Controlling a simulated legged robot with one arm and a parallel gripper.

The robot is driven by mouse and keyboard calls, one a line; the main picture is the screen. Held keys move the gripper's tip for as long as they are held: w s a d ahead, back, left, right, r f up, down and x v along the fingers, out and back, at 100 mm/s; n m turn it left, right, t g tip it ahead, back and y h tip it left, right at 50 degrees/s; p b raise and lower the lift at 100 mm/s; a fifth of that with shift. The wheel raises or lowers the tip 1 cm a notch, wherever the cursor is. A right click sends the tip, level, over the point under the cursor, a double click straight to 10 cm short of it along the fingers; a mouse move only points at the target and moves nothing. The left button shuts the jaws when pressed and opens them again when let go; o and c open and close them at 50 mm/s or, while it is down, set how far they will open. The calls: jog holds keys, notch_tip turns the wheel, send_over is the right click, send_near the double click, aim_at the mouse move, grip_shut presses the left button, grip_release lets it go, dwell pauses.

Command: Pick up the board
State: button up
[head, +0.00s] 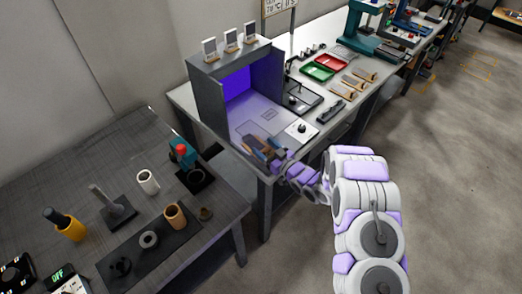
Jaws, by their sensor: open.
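My gripper (262,146) is at the end of my purple and white arm, low over the front edge of the bench by the lit box. Its jaws are open. A small brown piece (256,140) shows at the jaws; I cannot tell whether it is the board or part of my gripper, nor whether they touch. A flat grey rectangle (270,114) lies on the pale floor in front of the box, beyond my gripper. I cannot tell for sure which thing is the board.
The grey box (208,95) with a purple-lit inside stands behind my gripper. A white plate with a black knob (301,130) is to the right. Green (317,71) and red (331,61) trays lie farther back. A dark table (60,185) with several tools stands left.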

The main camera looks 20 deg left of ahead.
jog(key=shift+a, duration=0.25)
jog(key=shift+c, duration=0.4)
jog(key=shift+d, duration=0.2)
jog(key=c, duration=0.8)
jog(key=shift+a, duration=0.1)
jog(key=c, duration=0.3)
jog(key=shift+r, duration=0.65)
notch_tip(320, 180, up, 3)
jog(key=shift+f+p, duration=0.2)
jog(key=shift+p, duration=0.55)
jog(key=s+d+r+p, duration=0.1)
jog(key=s+d, duration=0.4)
jog(key=s, duration=1)
jog(key=shift+d+p, duration=0.3)
jog(key=shift+p, duration=0.5)
